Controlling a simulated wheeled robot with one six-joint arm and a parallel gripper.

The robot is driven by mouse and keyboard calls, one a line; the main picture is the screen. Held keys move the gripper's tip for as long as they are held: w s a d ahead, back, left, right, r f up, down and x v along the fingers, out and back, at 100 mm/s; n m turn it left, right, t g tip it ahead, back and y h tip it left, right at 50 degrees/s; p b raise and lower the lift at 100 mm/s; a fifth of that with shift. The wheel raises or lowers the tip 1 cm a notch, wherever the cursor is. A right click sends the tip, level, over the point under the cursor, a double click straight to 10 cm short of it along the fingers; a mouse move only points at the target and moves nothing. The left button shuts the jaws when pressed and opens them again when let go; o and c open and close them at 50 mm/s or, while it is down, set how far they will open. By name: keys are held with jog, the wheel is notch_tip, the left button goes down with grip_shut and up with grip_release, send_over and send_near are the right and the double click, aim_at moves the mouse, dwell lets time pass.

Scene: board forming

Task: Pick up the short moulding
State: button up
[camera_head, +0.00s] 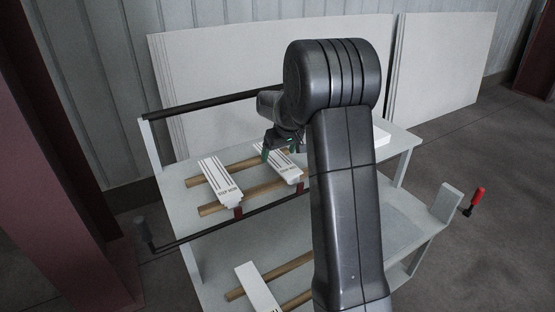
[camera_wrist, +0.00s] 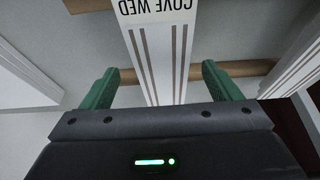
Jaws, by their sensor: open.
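A white grooved moulding (camera_head: 285,172) with dark lettering lies across wooden bars on the upper tier of the stand, partly hidden by my arm. In the wrist view this white moulding (camera_wrist: 158,45) shows upside-down lettering that reads "COVE WED". My gripper (camera_head: 279,149) is at the far end of this moulding. In the wrist view my gripper (camera_wrist: 160,84) is open, with one green finger on each side of the moulding and gaps between. A second white moulding (camera_head: 219,181) lies to the left on the same bars. I cannot tell which is the short one.
Another white piece (camera_head: 257,287) lies on bars on the lower tier. Wooden bars (camera_head: 212,207) run under the mouldings. A dark rail (camera_head: 215,105) runs along the back of the stand. A red-handled clamp (camera_head: 476,196) is at the right. White boards (camera_head: 235,60) lean behind.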

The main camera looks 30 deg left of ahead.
aim_at(277, 159)
jog(key=shift+x, duration=1.25)
jog(key=shift+s+r, duration=0.1)
jog(key=c, duration=1.4)
jog(key=shift+o, duration=0.2)
notch_tip(277, 159, up, 10)
jog(key=o, duration=0.7)
jog(key=shift+c, duration=0.2)
jog(key=c, duration=0.7)
jog(key=shift+o, duration=0.2)
